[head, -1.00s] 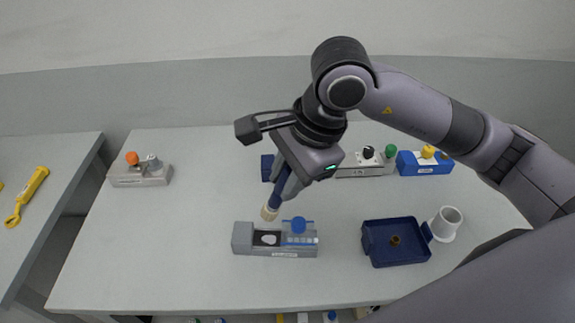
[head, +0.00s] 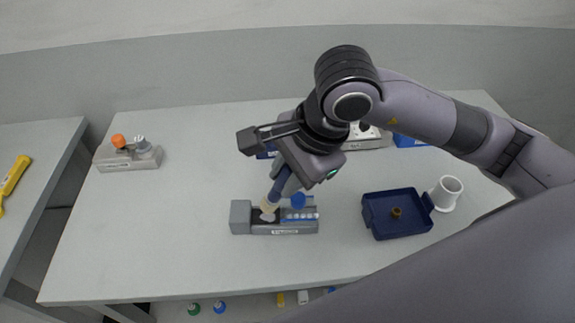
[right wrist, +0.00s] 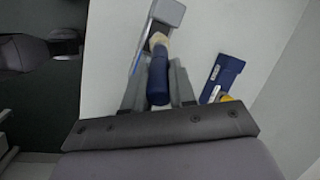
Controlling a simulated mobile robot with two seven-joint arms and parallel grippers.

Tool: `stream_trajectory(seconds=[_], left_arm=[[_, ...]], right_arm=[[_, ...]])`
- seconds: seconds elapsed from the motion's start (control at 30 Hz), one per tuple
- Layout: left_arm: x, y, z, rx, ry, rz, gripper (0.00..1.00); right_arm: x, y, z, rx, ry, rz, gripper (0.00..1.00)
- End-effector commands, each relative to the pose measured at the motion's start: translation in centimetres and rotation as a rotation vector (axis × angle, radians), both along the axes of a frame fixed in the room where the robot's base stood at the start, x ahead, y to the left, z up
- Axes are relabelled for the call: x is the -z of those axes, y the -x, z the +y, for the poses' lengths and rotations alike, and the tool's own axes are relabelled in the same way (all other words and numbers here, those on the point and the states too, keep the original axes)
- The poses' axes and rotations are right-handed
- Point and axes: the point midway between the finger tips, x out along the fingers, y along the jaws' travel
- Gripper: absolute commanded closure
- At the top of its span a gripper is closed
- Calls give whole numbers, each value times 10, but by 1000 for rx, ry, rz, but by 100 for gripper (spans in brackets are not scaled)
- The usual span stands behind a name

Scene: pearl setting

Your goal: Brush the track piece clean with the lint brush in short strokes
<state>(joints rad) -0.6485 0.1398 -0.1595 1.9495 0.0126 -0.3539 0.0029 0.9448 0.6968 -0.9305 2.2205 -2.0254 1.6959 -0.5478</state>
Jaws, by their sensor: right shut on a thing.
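My right gripper (head: 282,182) points down and is shut on the blue handle of the lint brush (head: 279,190). The brush also shows between the fingers in the right wrist view (right wrist: 157,82). Its pale bristle end is down at the dark recess of a grey block, which I take as the track piece (head: 240,218). A whitish patch shows there, partly hidden by the bristles. Whether they touch is hard to tell. The block has a blue knob and a blue-and-white row on its right half. My left gripper is out of view.
A dark blue tray (head: 378,231) with a small brown part stands to the right, beside a tilted white cup (head: 447,192). A grey fixture with an orange knob (head: 128,158) is at back left. More fixtures stand behind my arm. The table's front left is clear.

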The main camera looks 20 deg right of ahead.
Motion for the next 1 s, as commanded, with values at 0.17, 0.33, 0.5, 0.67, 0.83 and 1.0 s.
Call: stream_trajectory(seconds=[0.17, 0.33, 0.5, 0.67, 0.83, 1.0], left_arm=[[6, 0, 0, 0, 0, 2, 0], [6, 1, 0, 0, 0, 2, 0], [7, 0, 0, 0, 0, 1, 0], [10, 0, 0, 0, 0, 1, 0], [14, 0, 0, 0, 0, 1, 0], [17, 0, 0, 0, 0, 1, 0]], right_arm=[[12, 0, 0, 1, -1, -1, 100], [12, 0, 0, 1, -1, -1, 100], [13, 0, 0, 1, -1, -1, 100], [16, 0, 0, 1, -1, -1, 100], [19, 0, 0, 1, -1, -1, 100], [22, 0, 0, 1, -1, -1, 100]])
